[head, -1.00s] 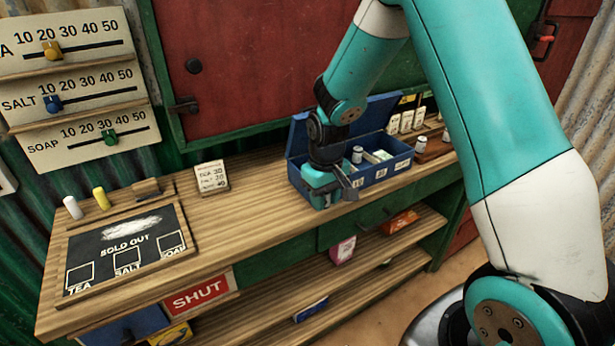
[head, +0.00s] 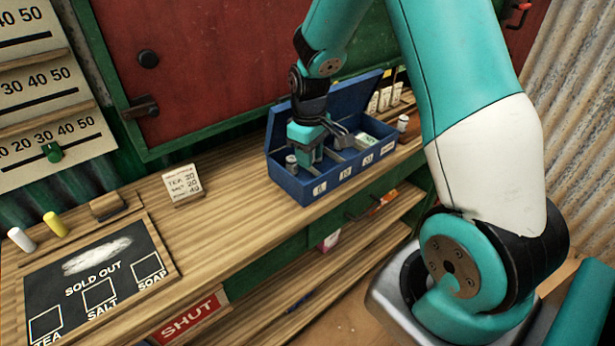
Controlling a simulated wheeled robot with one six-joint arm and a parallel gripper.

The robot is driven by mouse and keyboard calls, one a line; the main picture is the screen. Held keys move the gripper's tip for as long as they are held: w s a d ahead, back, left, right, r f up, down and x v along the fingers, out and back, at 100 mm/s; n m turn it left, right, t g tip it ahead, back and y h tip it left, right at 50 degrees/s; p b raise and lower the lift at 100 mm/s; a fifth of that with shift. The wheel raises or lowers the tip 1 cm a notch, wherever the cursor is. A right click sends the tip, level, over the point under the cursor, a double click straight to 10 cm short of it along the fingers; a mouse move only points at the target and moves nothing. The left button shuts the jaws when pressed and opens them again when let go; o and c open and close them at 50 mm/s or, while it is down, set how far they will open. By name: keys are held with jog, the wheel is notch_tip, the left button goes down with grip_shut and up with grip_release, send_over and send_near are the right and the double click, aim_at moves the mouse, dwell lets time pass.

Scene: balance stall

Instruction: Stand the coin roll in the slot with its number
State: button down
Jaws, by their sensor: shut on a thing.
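The blue cash box (head: 302,193) stands open on the counter. Its front has several small white number labels, too small to read surely. My gripper (head: 313,158) points down into the left part of the box, its jaws closed. The coin roll it holds is mostly hidden by the fingers. A pale coin roll (head: 292,163) with a grey top stands upright in the leftmost compartment, just left of the fingers; I cannot tell whether it touches them.
Dividers and a green-and-white packet (head: 366,140) are in the box. Another roll (head: 403,122) stands to its right, with white cards (head: 384,98) behind.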

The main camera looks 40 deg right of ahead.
aim_at(309, 180)
notch_tip(309, 180, down, 8)
jog(key=shift+r, duration=0.25)
jog(key=shift+f, duration=0.2)
jog(key=c, duration=1.1)
grip_release()
